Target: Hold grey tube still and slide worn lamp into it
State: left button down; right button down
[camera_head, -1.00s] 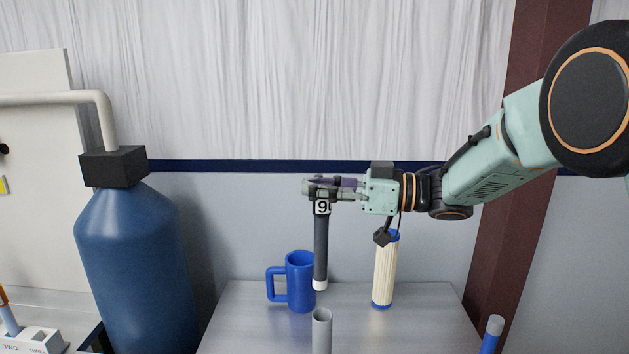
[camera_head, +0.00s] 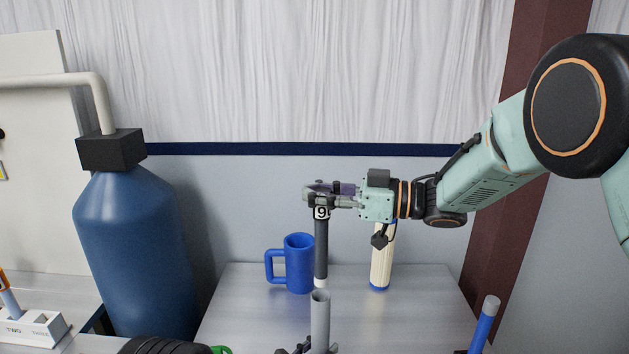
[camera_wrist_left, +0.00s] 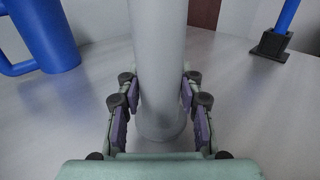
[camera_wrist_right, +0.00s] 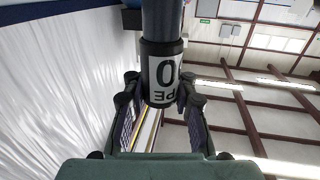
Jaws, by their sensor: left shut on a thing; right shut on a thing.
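My right gripper (camera_head: 322,192) is shut on the worn lamp (camera_head: 321,245), a dark upright rod with a "9" label near its top and a white lower tip.
A blue mug (camera_head: 299,263) stands behind and left of the tube. A cream cylinder with blue ends (camera_head: 381,262) stands behind right. A blue rod with a grey top (camera_head: 484,325) is at front right. A large blue bottle (camera_head: 135,250) and a white block (camera_head: 35,330) are at left.

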aim_at(315, 262)
jog(key=shift+f, duration=1)
jog(key=shift+w+f, duration=0.1)
jog(key=shift+f, duration=6.4)
dwell(0.5)
